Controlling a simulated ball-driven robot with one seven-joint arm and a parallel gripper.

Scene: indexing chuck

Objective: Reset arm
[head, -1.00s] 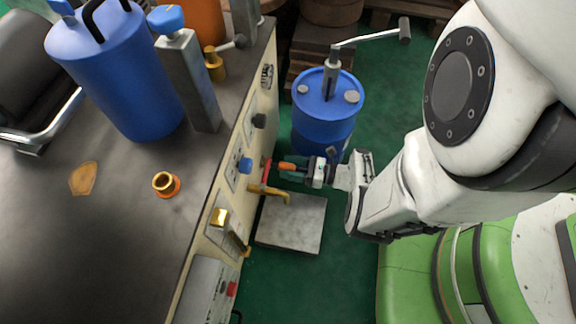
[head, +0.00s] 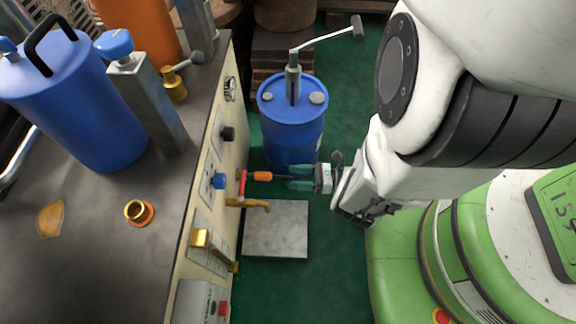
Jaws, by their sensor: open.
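My gripper (head: 291,178) is in front of the cream side panel of the bench, left of the arm's wrist. Its teal-tipped fingers point left and are open. An orange handle or knob (head: 262,176) lies just left of the fingertips, close to them; I cannot tell whether they touch. It joins a red part (head: 243,183) at the panel. No part is labelled as a chuck in view.
A blue drum (head: 292,130) with a hand pump stands behind the gripper. A brass spout (head: 248,204) sticks out below, over a grey slab (head: 276,230). The blue knob (head: 219,181) and black knob (head: 228,134) are on the panel. Green floor is clear between.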

